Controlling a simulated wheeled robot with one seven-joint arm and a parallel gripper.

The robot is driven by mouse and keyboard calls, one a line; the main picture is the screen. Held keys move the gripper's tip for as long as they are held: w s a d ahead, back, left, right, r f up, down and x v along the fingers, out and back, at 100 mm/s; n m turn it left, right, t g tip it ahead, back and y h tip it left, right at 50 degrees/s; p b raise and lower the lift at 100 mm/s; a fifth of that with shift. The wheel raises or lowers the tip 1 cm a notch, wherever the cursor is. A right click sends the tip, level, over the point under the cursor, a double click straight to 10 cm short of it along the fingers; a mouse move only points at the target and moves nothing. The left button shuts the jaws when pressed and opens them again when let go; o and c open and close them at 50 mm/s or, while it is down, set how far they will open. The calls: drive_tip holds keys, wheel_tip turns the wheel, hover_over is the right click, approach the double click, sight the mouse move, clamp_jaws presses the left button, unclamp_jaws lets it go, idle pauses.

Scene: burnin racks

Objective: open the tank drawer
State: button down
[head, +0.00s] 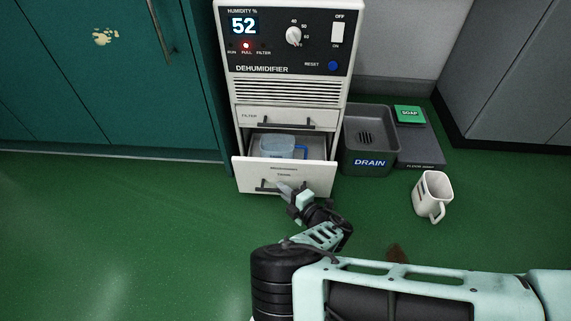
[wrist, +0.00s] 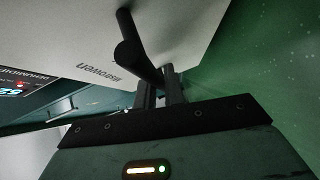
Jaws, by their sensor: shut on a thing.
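The white dehumidifier (head: 280,90) stands against the wall. Its lower drawer, the tank drawer (head: 247,174), is pulled out, and a clear tank with a blue handle (head: 278,146) shows inside it. My gripper (head: 287,187) is at the right part of the drawer front's dark handle (head: 265,186), and partly hides it. In the wrist view my gripper (wrist: 165,85) is shut on the dark bar handle (wrist: 135,50), close to the pale drawer front (wrist: 80,35). The filter drawer (head: 285,118) above is shut.
A grey drain basin (head: 347,165) and a floor plate with a green soap block (head: 410,115) lie right of the dehumidifier. A white mug (head: 432,194) is on the floor at right. A teal cabinet (head: 100,80) stands left. The green floor at front left is clear.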

drive_tip(key=s+p, duration=0.3)
drive_tip(key=s, duration=0.8)
drive_tip(key=shift+s+p, duration=0.3)
drive_tip(key=shift+a, duration=0.1)
drive_tip(key=c, duration=1.5)
unclamp_jaws()
